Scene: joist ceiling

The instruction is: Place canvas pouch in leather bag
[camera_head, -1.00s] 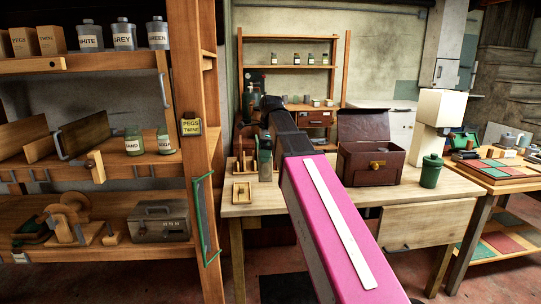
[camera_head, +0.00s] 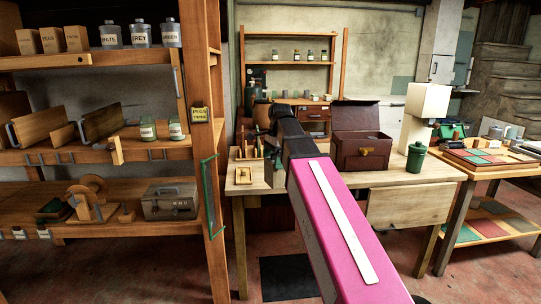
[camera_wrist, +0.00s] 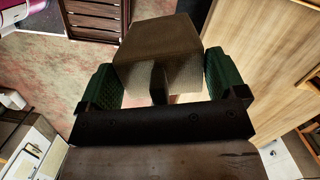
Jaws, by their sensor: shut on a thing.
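The leather bag (camera_head: 362,154) is a dark brown box-shaped bag with a brass clasp. It stands on the wooden workbench with its flap raised. The canvas pouch (camera_wrist: 158,48) is grey-brown and boxy, between the green-padded fingers of my gripper (camera_wrist: 162,78) in the wrist view. My gripper is shut on it. In the head view my pink arm reaches toward the bench, left of the bag. The gripper and pouch are mostly hidden there behind dark arm links, so their height above the bench is hard to tell.
A green lidded canister (camera_head: 416,157) and a white block-shaped lamp (camera_head: 428,103) stand right of the bag. A small wooden tray (camera_head: 244,175) lies at the bench's left. A tall shelf (camera_head: 212,130) with jars and tools stands on the left.

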